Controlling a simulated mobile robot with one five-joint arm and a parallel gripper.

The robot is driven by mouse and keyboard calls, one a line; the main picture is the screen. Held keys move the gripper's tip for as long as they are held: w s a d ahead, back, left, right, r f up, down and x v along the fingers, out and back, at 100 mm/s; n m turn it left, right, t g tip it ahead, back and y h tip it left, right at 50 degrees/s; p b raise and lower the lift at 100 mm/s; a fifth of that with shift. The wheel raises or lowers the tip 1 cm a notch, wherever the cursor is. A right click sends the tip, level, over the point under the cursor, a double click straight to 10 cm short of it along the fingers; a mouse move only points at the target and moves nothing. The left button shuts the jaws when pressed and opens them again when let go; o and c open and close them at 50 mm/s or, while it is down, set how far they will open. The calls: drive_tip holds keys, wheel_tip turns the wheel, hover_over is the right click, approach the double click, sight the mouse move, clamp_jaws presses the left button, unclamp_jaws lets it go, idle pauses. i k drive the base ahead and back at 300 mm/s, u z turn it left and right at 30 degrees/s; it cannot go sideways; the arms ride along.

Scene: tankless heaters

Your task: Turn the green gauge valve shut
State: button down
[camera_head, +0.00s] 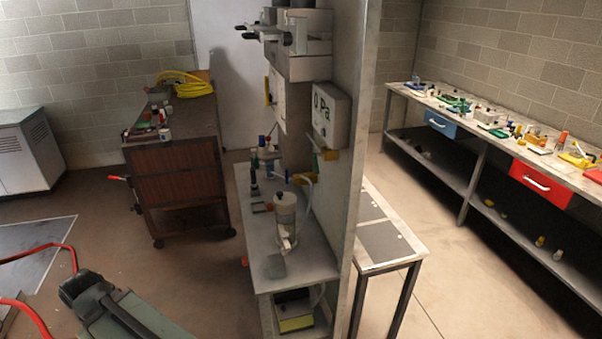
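A narrow green part (316,164) sits just below the box, next to a yellow piece (328,154). It may be the green gauge valve, but it is small, and I cannot tell whether it is open or shut. My gripper cannot be made out in this view. A grey-green part with a black end at the lower left looks like my own arm.
A narrow bench (300,258) before the panel holds a clear cylinder (285,215) and bottles. Grey equipment (300,45) juts out above. A brown wheeled cabinet (175,170) stands left. A long workbench (500,130) lines the right wall. Floor is clear between cabinet and bench.

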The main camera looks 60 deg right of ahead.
sight(315, 156)
drive_tip(key=u, duration=0.05)
drive_tip(key=i, duration=1)
